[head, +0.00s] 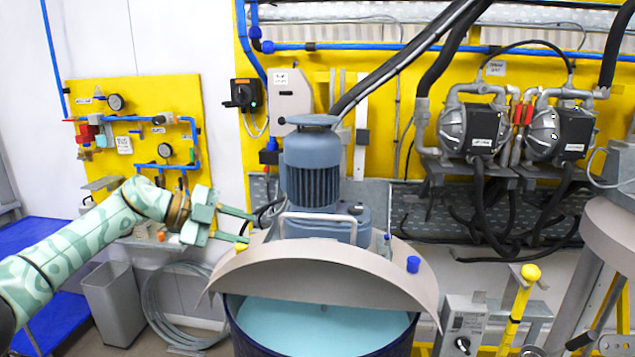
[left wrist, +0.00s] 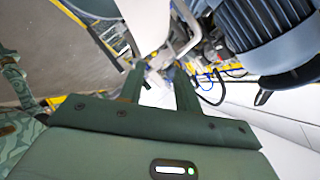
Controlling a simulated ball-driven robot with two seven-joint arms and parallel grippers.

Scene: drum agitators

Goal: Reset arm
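My left arm comes in from the left in the head view. Its green gripper (head: 250,228) is beside the left edge of the drum lid, with its two fingers apart and nothing between them. In the left wrist view the two fingers (left wrist: 160,90) also stand apart, with a gap between them. The fingertips are close to the agitator motor and lid; I cannot tell whether they touch. My right gripper is not in view.
A grey agitator motor (head: 312,170) stands on a half-round lid (head: 318,272) over a drum of blue liquid (head: 315,325). A grey bin (head: 112,303) and a coiled hose (head: 170,310) are at lower left. Pumps (head: 475,130) are at right.

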